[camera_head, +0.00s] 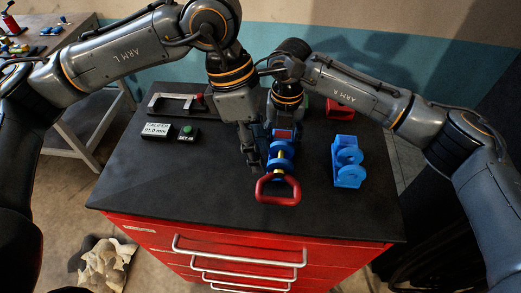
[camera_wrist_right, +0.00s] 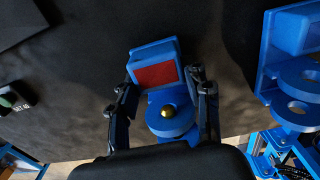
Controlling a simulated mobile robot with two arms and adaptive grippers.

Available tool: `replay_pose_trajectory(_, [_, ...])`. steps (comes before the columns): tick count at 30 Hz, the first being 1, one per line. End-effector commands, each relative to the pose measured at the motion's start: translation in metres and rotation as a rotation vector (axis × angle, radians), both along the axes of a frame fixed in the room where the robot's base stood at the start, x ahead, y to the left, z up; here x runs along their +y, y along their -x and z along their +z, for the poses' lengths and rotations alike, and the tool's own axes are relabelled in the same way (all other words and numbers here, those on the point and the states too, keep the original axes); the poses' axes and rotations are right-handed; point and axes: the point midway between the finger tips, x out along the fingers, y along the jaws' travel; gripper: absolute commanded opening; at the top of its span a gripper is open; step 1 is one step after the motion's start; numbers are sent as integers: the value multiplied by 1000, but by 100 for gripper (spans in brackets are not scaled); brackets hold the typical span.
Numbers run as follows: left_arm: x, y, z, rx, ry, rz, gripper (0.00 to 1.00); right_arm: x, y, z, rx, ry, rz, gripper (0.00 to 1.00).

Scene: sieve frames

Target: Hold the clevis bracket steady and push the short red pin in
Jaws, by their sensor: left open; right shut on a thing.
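The blue clevis bracket (camera_head: 283,165) stands mid-table, with a red square face on its block. It also shows in the right wrist view (camera_wrist_right: 152,55). My right gripper (camera_wrist_right: 160,84) is shut on it, one finger on each side. A red pin handle (camera_head: 278,203) is at the bracket's near side, with a yellow shaft partly seen between the lugs. A brass rounded tip (camera_wrist_right: 167,111) shows in the lug's bore in the right wrist view; how deep the pin sits is unclear. My left gripper (camera_head: 251,160) is open, just left of the bracket; contact cannot be told.
A second blue bracket (camera_head: 346,165) stands to the right. A red part (camera_head: 340,109) lies behind it. The tabletop's front left is clear.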

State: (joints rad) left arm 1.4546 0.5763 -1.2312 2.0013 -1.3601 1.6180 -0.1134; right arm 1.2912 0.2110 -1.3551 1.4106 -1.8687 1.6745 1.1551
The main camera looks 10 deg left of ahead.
Motion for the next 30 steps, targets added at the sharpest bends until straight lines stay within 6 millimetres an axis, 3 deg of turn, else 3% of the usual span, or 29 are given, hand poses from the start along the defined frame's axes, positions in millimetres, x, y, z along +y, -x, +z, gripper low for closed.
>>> replay_pose_trajectory(10, [0,0,-1,0,0,0,42,0,1,-1,2,0,1,0])
replay_pose_trajectory(11, [0,0,-1,0,0,0,42,0,1,-1,2,0,1,54])
replay_pose_trajectory(14, [0,0,-1,0,0,0,42,0,1,-1,2,0,1,75])
replay_pose_trajectory(25, [0,0,-1,0,0,0,42,0,0,3,0,0,0,75])
replay_pose_trajectory(30, [0,0,-1,0,0,0,42,0,-1,26,-3,-1,0,75])
